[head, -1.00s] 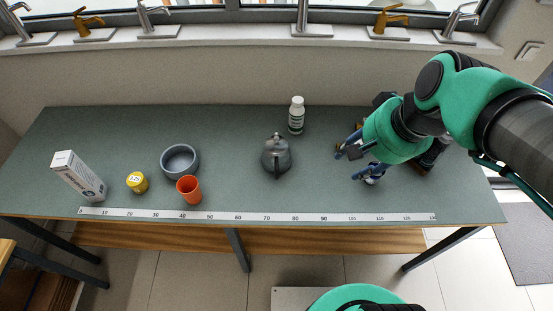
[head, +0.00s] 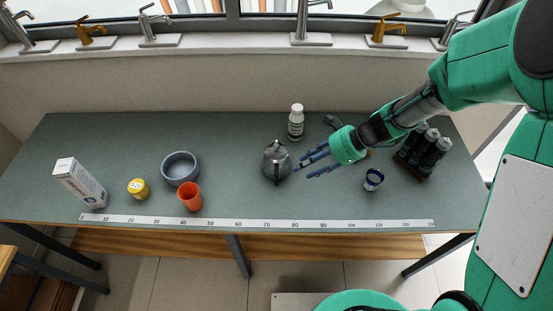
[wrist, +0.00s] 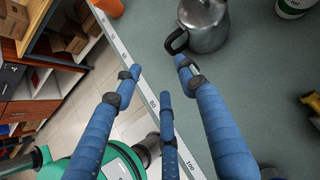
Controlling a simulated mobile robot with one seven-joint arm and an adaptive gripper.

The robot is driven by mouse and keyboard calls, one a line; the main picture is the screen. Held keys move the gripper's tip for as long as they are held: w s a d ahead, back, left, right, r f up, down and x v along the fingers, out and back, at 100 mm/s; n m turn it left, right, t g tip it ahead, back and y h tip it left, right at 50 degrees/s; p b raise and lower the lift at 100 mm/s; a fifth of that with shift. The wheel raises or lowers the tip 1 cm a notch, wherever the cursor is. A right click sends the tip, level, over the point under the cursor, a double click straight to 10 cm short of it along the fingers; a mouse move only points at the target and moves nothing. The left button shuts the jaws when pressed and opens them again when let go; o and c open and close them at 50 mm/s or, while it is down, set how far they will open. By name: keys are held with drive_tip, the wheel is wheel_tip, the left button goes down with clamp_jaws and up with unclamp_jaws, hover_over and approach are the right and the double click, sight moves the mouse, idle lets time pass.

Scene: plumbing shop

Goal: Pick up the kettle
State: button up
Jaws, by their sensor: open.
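The kettle (head: 276,160) is grey metal with a lid and a dark handle. It stands upright on the green-grey table (head: 232,195), right of its middle, its handle toward the front edge. It also shows at the top of the wrist view (wrist: 206,28), with its dark handle at its lower left. My gripper (head: 308,167) is just right of the kettle, its blue fingers spread and pointing left at it. In the wrist view the open fingers (wrist: 155,82) are empty, and one fingertip is close to the handle. I cannot tell if it touches.
A white bottle (head: 296,122) stands behind the kettle. A small blue-and-white cup (head: 373,180) and a rack of dark bottles (head: 424,150) are to the right. An orange cup (head: 189,197), grey bowl (head: 180,169), yellow jar (head: 138,189) and white box (head: 80,183) stand left. A ruler (head: 255,225) lines the front edge.

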drive_tip(key=f, duration=0.1)
drive_tip(key=w+f+m, duration=0.1)
drive_tip(key=f+m, duration=0.1)
drive_tip(key=shift+w+a+f+y, duration=0.15)
drive_tip(key=shift+w+f+y, duration=0.15)
drive_tip(key=shift+f, duration=0.1)
drive_tip(key=shift+a+f, duration=0.1)
drive_tip(key=b, duration=0.2)
approach(276, 184)
drive_tip(key=shift+w+a+r+x, duration=0.1)
drive_tip(key=shift+x, duration=0.6)
drive_tip(key=shift+w+a+r+x, duration=0.1)
drive_tip(key=shift+x, duration=0.65)
drive_tip(key=shift+w+r+x, duration=0.1)
drive_tip(key=shift+w+x, duration=0.05)
drive_tip(key=shift+x, duration=0.55)
drive_tip(key=shift+f, duration=0.1)
drive_tip(key=shift+b+x, duration=0.4)
drive_tip(key=shift+x, duration=2.2)
drive_tip(key=shift+s, duration=0.2)
